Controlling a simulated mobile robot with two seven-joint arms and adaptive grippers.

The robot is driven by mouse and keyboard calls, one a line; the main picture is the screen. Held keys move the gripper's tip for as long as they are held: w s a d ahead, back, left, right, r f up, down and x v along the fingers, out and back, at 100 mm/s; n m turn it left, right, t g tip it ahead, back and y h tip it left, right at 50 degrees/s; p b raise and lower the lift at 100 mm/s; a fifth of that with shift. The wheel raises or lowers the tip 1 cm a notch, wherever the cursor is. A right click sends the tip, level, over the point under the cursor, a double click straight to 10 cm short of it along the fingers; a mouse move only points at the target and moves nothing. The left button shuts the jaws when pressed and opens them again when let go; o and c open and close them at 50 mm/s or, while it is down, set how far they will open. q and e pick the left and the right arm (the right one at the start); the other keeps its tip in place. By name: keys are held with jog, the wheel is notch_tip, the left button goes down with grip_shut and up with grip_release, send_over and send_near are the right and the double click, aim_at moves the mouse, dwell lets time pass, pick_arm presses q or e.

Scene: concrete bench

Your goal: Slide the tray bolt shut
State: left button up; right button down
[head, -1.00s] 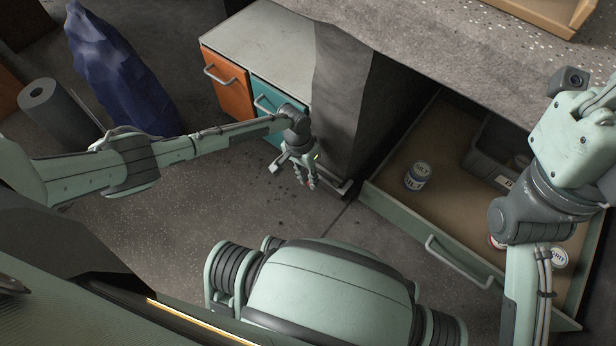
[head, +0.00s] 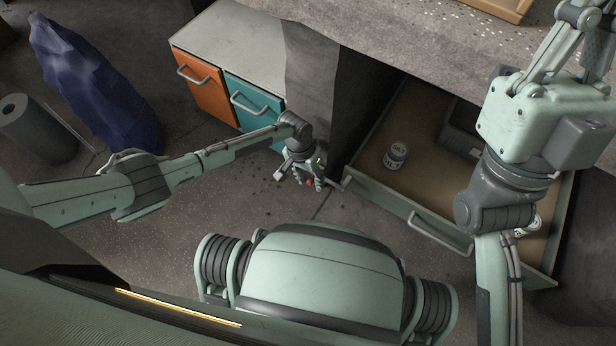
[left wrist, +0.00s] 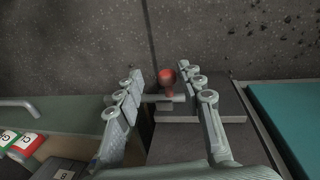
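The bolt shows best in the left wrist view: a red knob (left wrist: 166,77) on a short grey rod (left wrist: 153,98), beside a flat dark grey block (left wrist: 218,98). My left gripper (left wrist: 160,85) is open, with one finger on each side of the knob and rod. I cannot tell whether a finger touches them. In the head view my left gripper (head: 311,181) is low by the foot of the grey pillar, with a speck of red at its fingers. My right gripper (head: 560,60) is at the upper right, its fingertips cut off by the frame edge.
A cabinet with orange (head: 205,95) and teal (head: 250,105) drawers stands left of the pillar (head: 312,90). A blue wrapped bundle (head: 95,85) and grey roll (head: 35,130) are far left.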

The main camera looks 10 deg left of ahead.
pick_arm(q)
jog(key=shift+a+r, duration=0.1)
jog(key=shift+a, duration=0.05)
jog(key=shift+w+a+r, duration=0.1)
jog(key=shift+r, duration=0.15)
notch_tip(320, 180, up, 11)
jog(key=a, duration=0.1)
jog(key=shift+w+a, duration=0.15)
jog(key=shift+a, duration=0.15)
dwell(0.4)
